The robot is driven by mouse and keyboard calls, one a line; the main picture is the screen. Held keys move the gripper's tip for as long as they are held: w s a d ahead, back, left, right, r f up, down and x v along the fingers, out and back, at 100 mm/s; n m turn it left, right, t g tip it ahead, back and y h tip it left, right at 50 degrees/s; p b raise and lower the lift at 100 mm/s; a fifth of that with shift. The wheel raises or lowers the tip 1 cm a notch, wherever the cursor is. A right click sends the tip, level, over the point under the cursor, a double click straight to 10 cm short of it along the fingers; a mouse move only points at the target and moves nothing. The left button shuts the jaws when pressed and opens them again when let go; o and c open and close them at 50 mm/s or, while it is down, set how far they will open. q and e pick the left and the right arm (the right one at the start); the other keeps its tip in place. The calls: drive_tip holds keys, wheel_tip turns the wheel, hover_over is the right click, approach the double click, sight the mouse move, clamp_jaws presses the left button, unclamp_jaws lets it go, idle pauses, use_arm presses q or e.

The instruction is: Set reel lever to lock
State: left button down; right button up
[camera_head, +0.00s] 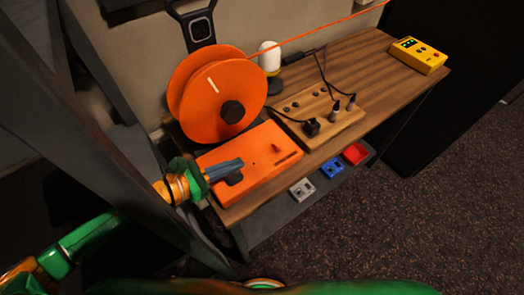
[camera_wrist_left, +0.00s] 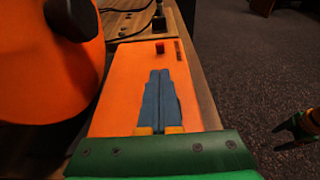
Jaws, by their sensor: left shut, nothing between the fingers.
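The orange reel (camera_head: 205,100) stands upright behind a flat orange base box (camera_head: 262,170) on the wooden desk. A small red lever (camera_head: 277,148) stands up near the far right end of the box, beside a dark slot (camera_head: 288,159). In the left wrist view the lever (camera_wrist_left: 160,48) is just beyond the fingertips, apart from them. My left gripper (camera_head: 242,163) is shut and empty over the near left part of the box. A dark shape under its fingers may be a knob or a shadow. My right gripper (camera_wrist_left: 297,128) seems to show at the right edge of the left wrist view, its jaws unclear.
An orange line runs from the reel to the upper right. A wooden socket board (camera_head: 325,118) with black cables, a white lamp (camera_head: 269,57) and a yellow box (camera_head: 419,55) share the desk. Grey, blue and red boxes (camera_head: 332,168) sit on a lower shelf.

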sight(262, 158)
use_arm(q)
drive_tip(key=p+x, duration=0.1)
drive_tip(key=x, duration=0.7)
drive_tip(key=shift+d, duration=0.1)
drive_tip(key=shift+w+d+f, duration=0.1)
drive_tip(key=shift+w+d, duration=0.2)
drive_tip(key=shift+d, duration=0.1)
